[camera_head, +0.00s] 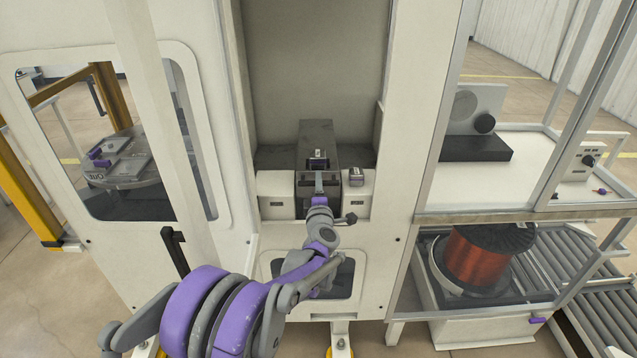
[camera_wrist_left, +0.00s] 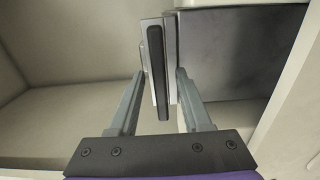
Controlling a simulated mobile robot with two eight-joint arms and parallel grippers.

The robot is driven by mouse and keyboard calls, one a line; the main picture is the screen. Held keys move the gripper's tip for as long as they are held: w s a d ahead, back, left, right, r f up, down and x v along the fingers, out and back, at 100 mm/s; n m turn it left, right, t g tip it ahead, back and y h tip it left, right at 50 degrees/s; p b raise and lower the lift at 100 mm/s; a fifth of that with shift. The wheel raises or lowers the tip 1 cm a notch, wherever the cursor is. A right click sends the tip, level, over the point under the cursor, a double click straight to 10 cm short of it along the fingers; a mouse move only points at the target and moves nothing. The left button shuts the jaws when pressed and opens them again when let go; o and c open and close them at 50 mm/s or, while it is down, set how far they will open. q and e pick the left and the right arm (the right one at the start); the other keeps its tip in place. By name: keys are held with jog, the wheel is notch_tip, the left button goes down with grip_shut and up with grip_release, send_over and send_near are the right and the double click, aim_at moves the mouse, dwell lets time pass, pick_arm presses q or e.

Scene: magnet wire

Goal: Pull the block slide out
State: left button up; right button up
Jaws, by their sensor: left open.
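The block slide (camera_head: 318,133) is a long dark grey body in the recess of the white machine, between two white housings. In the left wrist view, a black bar handle (camera_wrist_left: 156,60) stands on a narrow pale plate (camera_wrist_left: 172,55) at the slide's front. My left gripper (camera_head: 319,184) reaches in from the front, at the front of the slide. In the left wrist view, my left gripper (camera_wrist_left: 160,76) is open, with one grey finger on each side of the handle. Gaps show between fingers and handle; contact cannot be told. My right gripper is not in view.
White housings (camera_head: 277,191) flank the slide closely, and a small grey part (camera_head: 356,175) sits on the right one. A black door handle (camera_head: 175,250) projects at left. A copper wire spool (camera_head: 474,258) stands at lower right. Free room lies in front of the recess.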

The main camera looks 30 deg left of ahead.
pick_arm(q)
jog(key=shift+w+a, duration=0.2)
jog(key=shift+w, duration=0.15)
grip_shut()
dwell(1.2)
